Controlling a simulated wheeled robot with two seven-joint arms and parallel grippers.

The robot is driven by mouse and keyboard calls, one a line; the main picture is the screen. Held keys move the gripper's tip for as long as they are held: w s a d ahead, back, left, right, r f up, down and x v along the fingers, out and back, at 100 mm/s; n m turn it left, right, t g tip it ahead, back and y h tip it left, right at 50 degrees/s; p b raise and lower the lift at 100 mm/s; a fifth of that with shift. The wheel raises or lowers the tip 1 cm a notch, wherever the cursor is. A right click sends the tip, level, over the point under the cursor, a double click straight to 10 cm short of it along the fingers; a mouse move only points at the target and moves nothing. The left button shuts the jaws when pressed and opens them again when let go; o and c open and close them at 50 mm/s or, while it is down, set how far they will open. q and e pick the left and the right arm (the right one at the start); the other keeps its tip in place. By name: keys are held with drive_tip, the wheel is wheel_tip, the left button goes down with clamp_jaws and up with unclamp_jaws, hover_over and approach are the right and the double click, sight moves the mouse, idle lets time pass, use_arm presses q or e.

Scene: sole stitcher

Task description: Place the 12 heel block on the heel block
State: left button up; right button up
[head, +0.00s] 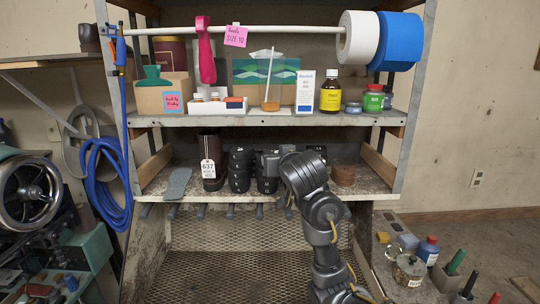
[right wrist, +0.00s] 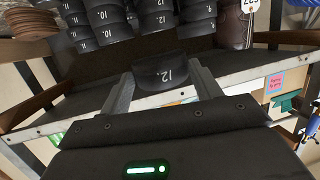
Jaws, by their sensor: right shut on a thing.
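My right gripper (right wrist: 164,74) is shut on a dark heel block (right wrist: 158,66) marked "12.", which shows between its two fingers in the right wrist view. The held block is apart from those stacks in this view. In the head view my right gripper (head: 268,160) is at the lower shelf, in front of the heel block stacks (head: 240,170); it hides part of them and the held block. My left gripper is not in view.
The lower shelf (head: 155,190) also carries a brown boot shaft with a 637 tag (head: 208,165), a grey sole (head: 177,184) and a stack of brown discs (head: 343,175). The upper shelf (head: 220,119) is close above, with bottles and boxes.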

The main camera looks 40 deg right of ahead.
sight(275, 149)
drive_tip(key=x, duration=0.2)
drive_tip(key=r+x, duration=0.1)
drive_tip(key=x, duration=0.4)
drive_tip(key=shift+w+d+r, duration=0.25)
drive_tip(key=shift+w+d, duration=0.15)
drive_tip(key=shift+w, duration=0.05)
drive_tip(key=w, duration=0.1)
drive_tip(key=w+d+b, duration=0.1)
drive_tip(key=w, duration=0.1)
drive_tip(key=w+d+b, duration=0.1)
drive_tip(key=w, duration=0.1)
drive_tip(key=shift+d, duration=0.1)
wheel_tip(275, 149, down, 4)
drive_tip(key=b, duration=0.3)
drive_tip(key=shift+r, duration=0.15)
drive_tip(key=o, duration=0.8)
drive_tip(key=shift+o, duration=0.2)
